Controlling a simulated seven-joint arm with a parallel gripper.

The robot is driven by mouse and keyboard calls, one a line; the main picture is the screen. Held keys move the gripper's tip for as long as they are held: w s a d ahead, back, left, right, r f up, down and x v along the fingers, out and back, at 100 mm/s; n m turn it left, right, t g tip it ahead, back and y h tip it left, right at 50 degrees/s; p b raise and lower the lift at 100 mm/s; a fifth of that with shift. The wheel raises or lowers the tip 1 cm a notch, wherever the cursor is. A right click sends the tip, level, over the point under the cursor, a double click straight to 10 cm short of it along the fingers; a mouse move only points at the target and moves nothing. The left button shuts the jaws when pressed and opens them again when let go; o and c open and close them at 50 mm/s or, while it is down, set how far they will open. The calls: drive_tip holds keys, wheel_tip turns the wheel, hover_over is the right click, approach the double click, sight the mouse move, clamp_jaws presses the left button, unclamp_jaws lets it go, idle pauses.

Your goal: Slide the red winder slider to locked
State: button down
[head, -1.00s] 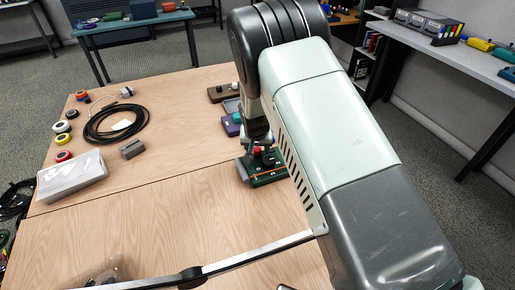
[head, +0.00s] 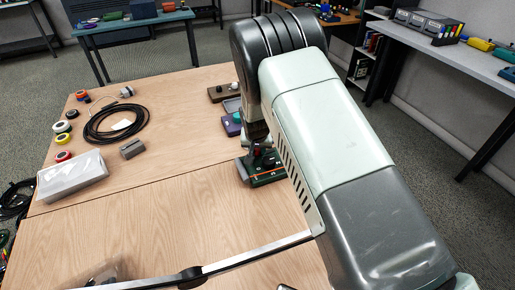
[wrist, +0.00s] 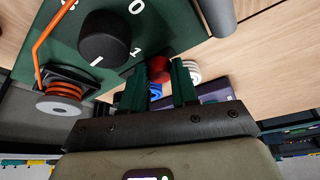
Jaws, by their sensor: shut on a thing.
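The green winder (head: 268,178) sits on the wooden table under my arm, with an orange cable along it. In the wrist view its green face (wrist: 165,32) carries a black round knob (wrist: 105,37) and white marks such as 0 and 1. The red slider (wrist: 158,69) shows as a small red knob beyond that black knob. My gripper (wrist: 168,72) is shut on the red slider, with one green finger on each side. My arm and gripper partly hide the winder in the head view, so the slider's track does not show clearly.
A purple device (head: 231,125) and a brown box (head: 220,93) stand behind the winder. A black cable coil (head: 114,124), a grey block (head: 131,149) and a pale case (head: 72,177) lie to the left.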

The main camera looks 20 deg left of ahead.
sight(272, 153)
drive_tip(key=shift+w+d, duration=1.95)
drive_tip(key=shift+d, duration=0.05)
drive_tip(key=c, duration=0.8)
unclamp_jaws()
drive_tip(key=shift+c, duration=0.2)
drive_tip(key=shift+s+r, duration=0.1)
drive_tip(key=shift+r, duration=0.15)
drive_tip(key=v, duration=1)
drive_tip(key=shift+d+r, duration=0.1)
drive_tip(key=shift+r, duration=0.1)
